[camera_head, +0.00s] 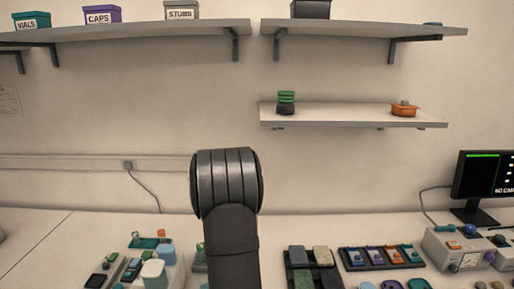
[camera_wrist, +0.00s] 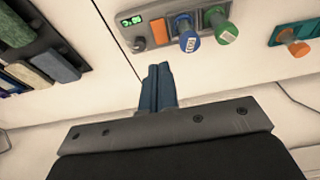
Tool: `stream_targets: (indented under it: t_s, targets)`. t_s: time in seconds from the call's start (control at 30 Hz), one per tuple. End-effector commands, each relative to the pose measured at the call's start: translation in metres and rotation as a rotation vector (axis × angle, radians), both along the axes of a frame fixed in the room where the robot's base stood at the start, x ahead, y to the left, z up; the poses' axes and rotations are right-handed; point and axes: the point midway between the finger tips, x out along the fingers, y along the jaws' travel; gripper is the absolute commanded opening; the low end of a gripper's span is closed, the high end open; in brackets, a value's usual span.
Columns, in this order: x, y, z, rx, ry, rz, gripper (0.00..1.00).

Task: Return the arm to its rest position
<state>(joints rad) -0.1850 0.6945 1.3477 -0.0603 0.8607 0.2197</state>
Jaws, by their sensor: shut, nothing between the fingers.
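My gripper (camera_wrist: 158,88) shows in the wrist view with its two blue-grey fingers together and nothing between them. It is above the white bench (camera_wrist: 130,28), apart from the things on it. In the head view my dark arm (camera_head: 228,185) rises in the middle of the picture, and the gripper itself is not seen there.
In the wrist view a grey device (camera_wrist: 150,35) with a green display and blue and green capped vials lies beyond the fingers. A dark tray (camera_wrist: 40,50) is at left. In the head view, shelves (camera_head: 355,115) hang on the wall and a monitor (camera_head: 485,175) stands right.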

Motion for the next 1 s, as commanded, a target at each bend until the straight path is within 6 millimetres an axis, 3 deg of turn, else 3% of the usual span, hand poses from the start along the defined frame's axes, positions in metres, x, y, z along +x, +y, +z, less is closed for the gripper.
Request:
stream_targets:
  t_s: [0.13, 0.2, 0.3, 0.7, 1.0]
  targets:
    - [-0.010, 0.000, 0.018, 0.002, -0.040, 0.001, 0.00]
    - [-0.006, 0.000, 0.000, 0.001, -0.034, 0.000, 0.00]
    - [-0.011, 0.001, 0.027, 0.002, -0.044, 0.001, 0.00]
    - [-0.036, 0.001, 0.101, 0.000, -0.047, 0.001, 0.00]
    - [-0.067, 0.001, 0.114, -0.011, -0.130, -0.007, 0.00]
